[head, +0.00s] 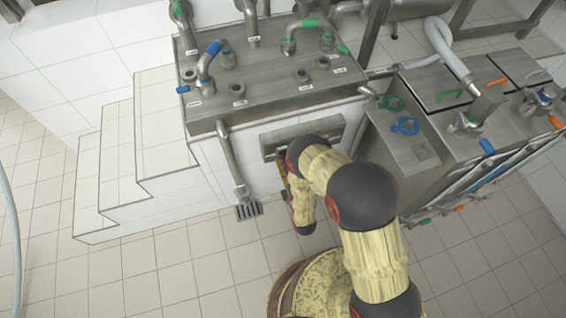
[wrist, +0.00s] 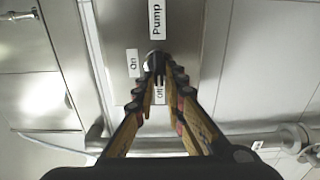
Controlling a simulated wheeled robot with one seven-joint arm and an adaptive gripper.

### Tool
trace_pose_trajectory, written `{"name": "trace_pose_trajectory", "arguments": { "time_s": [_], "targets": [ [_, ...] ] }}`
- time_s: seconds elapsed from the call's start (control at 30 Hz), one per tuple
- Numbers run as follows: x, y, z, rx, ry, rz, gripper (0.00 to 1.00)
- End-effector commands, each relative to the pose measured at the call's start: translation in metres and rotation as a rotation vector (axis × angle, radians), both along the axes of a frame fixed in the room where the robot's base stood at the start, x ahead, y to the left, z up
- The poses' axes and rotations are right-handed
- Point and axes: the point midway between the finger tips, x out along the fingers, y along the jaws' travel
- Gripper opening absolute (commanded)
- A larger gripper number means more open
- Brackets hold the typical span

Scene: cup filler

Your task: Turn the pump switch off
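The pump switch (wrist: 154,61), a small dark and light knob, sits on a grey metal panel (wrist: 186,40) in the wrist view. A "Pump" label is above it, an "On" label (wrist: 133,63) to its left, and an "Off" label (wrist: 160,95) below it, partly covered. My gripper (wrist: 163,74) points at the panel with its fingertips close to the switch. A narrow gap shows between the fingers, with the "Off" label in it. Whether they touch the knob cannot be told. In the head view, my arm hides the switch and most of the gripper; the panel (head: 273,143) shows above the arm.
A metal bench top (head: 265,85) with valves and pipes stands behind the panel. A steel tank unit (head: 415,150) with coloured handles is close on the right. White tiled steps (head: 155,130) are on the left. The tiled floor (head: 190,285) in front is mostly clear.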

Motion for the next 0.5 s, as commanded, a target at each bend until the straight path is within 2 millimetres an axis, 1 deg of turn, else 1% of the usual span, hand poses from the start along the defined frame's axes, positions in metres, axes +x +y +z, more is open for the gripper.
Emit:
{"name": "trace_pose_trajectory", "arguments": {
  "time_s": [0.03,0.23,0.5],
  "targets": [
    [-0.0001,-0.0001,-0.0001,0.0,0.0,0.0,0.16],
    [0.0002,-0.0006,0.0002,0.001,-0.001,-0.002,0.27],
    [-0.0002,-0.001,0.0004,0.001,-0.001,-0.002,0.27]
  ]
}}
